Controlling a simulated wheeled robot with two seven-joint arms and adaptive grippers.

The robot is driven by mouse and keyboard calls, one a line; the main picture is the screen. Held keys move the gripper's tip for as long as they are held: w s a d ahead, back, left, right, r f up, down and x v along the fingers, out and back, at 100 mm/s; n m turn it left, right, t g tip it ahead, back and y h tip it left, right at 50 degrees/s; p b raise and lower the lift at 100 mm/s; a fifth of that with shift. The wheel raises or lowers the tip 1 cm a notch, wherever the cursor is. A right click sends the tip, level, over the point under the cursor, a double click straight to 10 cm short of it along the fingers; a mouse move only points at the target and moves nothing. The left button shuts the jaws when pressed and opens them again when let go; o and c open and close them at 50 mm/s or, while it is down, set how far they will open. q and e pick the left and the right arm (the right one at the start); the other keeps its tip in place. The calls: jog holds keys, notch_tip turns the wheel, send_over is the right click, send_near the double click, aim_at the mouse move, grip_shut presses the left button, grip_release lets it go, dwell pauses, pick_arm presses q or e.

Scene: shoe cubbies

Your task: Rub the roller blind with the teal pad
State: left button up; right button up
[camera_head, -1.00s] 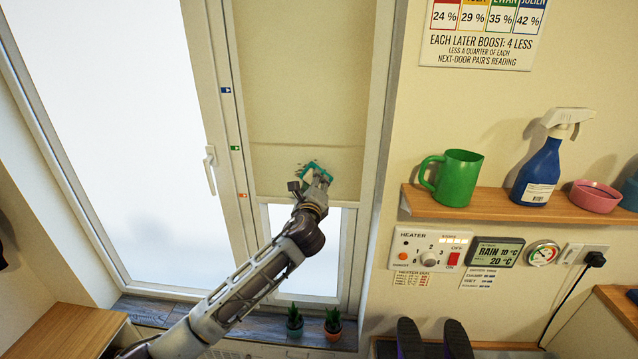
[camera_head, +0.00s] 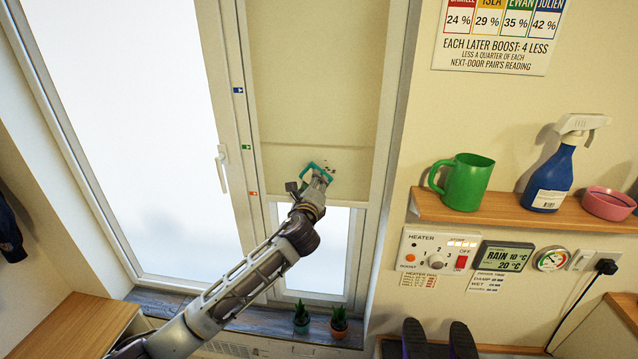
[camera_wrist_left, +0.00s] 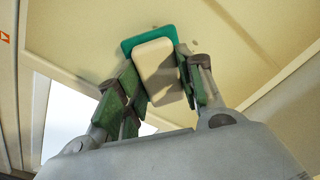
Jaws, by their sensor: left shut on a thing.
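The cream roller blind (camera_head: 320,90) hangs in the right window section, lowered to just above a bright strip of glass. My left gripper (camera_head: 317,180) is near its lower part. It is shut on the teal pad (camera_head: 313,167), which has a cream block behind it. In the left wrist view, the fingers (camera_wrist_left: 158,85) grip the cream block on both sides, and the teal layer (camera_wrist_left: 136,43) faces the blind. The pad is at the blind's surface; exact contact is hard to tell. Small dark marks (camera_head: 329,169) show on the blind just right of the pad. My right gripper is out of view.
A window handle (camera_head: 221,168) juts out on the left. Two small potted plants (camera_head: 338,322) stand on the sill below. At right, a wooden shelf (camera_head: 480,210) holds a green mug (camera_head: 466,183), a blue spray bottle (camera_head: 552,178) and a pink bowl (camera_head: 608,203).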

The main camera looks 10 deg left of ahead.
pick_arm(q)
jog(key=shift+a, duration=0.25)
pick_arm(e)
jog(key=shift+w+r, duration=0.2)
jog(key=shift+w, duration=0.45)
pick_arm(q)
jog(key=shift+a, duration=0.1)
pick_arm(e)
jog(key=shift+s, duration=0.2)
